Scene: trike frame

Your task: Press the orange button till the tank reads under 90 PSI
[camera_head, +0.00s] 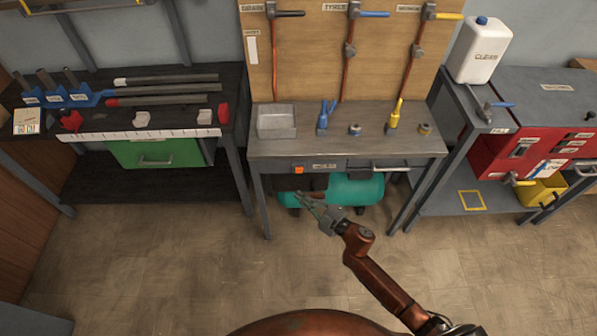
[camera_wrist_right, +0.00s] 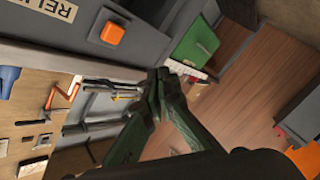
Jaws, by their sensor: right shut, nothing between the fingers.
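The small square orange button (camera_head: 298,170) is on the front edge of the middle workbench, left of a small label. In the right wrist view the orange button (camera_wrist_right: 113,32) stands out from a grey panel, beside a label (camera_wrist_right: 52,8) that reads "RELI" before it is cut off. The teal tank (camera_head: 355,190) lies under the bench; I see no readable pressure on it. My right gripper (camera_head: 302,198) is shut and empty, below the button in the head view. Its fingertips (camera_wrist_right: 160,75) appear apart from the button in the wrist view. My left gripper is out of view.
The middle bench (camera_head: 345,147) holds a grey bin (camera_head: 276,121) and several small tools. A drawer handle (camera_head: 392,168) sits right of the button. A left bench has a green drawer (camera_head: 155,153); a red tool chest (camera_head: 510,150) is right. The floor in front is clear.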

